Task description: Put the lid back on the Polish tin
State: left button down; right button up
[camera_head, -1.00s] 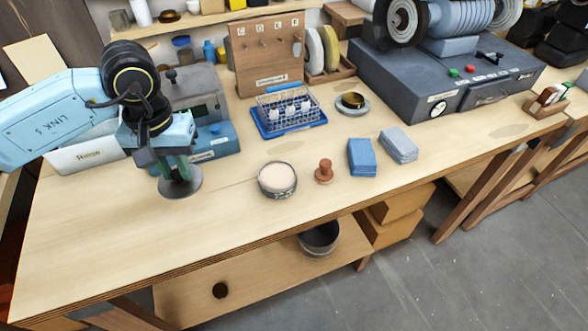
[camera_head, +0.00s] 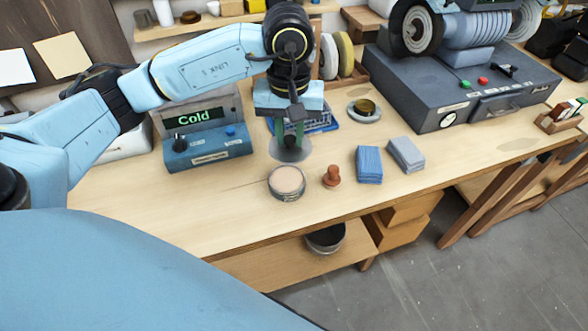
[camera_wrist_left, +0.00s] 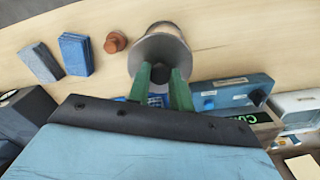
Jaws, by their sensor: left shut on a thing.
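The Polish tin (camera_head: 287,184) stands open on the bench, its pale pinkish contents showing. My left gripper (camera_head: 291,140) points down just behind the tin. Its green fingers are shut on the round grey lid (camera_head: 289,154), held roughly level. In the head view the lid is just beyond the tin's back rim; its exact height above the bench is hard to tell. In the left wrist view the green fingers (camera_wrist_left: 160,86) hold the lid (camera_wrist_left: 158,52), which hides most of what lies beyond it. My right gripper is not in view.
A blue station reading "Cold" (camera_head: 206,150) stands back left. A small dish (camera_head: 364,110) sits behind. The bench's front strip is clear.

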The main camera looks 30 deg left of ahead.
aim_at(286, 138)
pick_arm(q)
jog(key=shift+s+a+r+n, duration=0.15)
jog(key=shift+a+r+n, duration=0.15)
jog(key=shift+a+n, duration=0.1)
notch_tip(286, 138, down, 10)
jog(key=shift+r+p, duration=0.1)
jog(key=shift+p, duration=0.3)
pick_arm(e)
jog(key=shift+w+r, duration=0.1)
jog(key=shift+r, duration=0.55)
pick_arm(q)
jog(key=shift+f+b, duration=0.5)
jog(key=shift+b, duration=0.25)
jog(key=c, duration=1.3)
grip_release()
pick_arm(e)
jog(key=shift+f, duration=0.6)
pick_arm(q)
jog(key=shift+o, duration=0.2)
jog(key=shift+r, duration=0.15)
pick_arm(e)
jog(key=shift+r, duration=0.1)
pick_arm(q)
jog(key=shift+r+p, duration=0.5)
jog(key=shift+p, duration=0.35)
notch_tip(286, 138, up, 12)
jog(key=shift+f+b, duration=0.1)
jog(key=shift+b, duration=0.4)
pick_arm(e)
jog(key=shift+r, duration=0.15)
